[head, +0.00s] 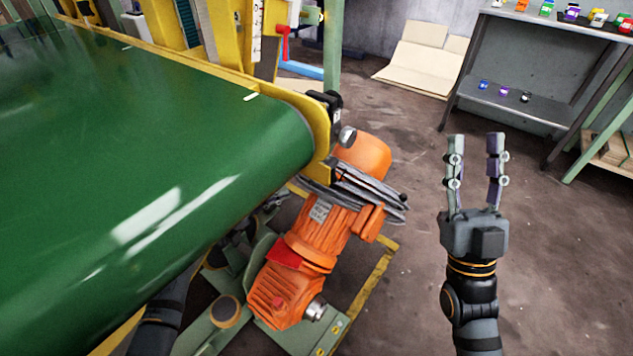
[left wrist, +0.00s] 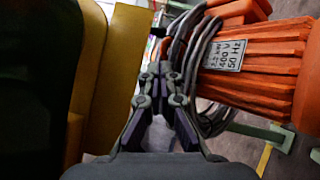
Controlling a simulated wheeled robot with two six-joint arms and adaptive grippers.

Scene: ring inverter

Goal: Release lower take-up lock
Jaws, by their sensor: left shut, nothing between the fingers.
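The lower take-up lock cannot be made out for certain in either view. A black block with a silver knob (head: 346,135) sits at the corner of the yellow conveyor frame in the head view. My left arm (head: 163,318) reaches under the green belt (head: 120,190), and its gripper is mostly hidden there. In the left wrist view my left gripper (left wrist: 160,76) is shut and empty, its tips close to grey cables (left wrist: 205,50) and beside a yellow plate (left wrist: 118,80). My right gripper (head: 476,150) is open and empty over the floor at the right.
An orange motor (head: 320,225) wrapped with cables stands by the conveyor end; its body also fills the right of the left wrist view (left wrist: 265,75). A shelf (head: 530,110) with small coloured items stands at the back right. Cardboard sheets (head: 425,60) lie behind. Floor around my right gripper is clear.

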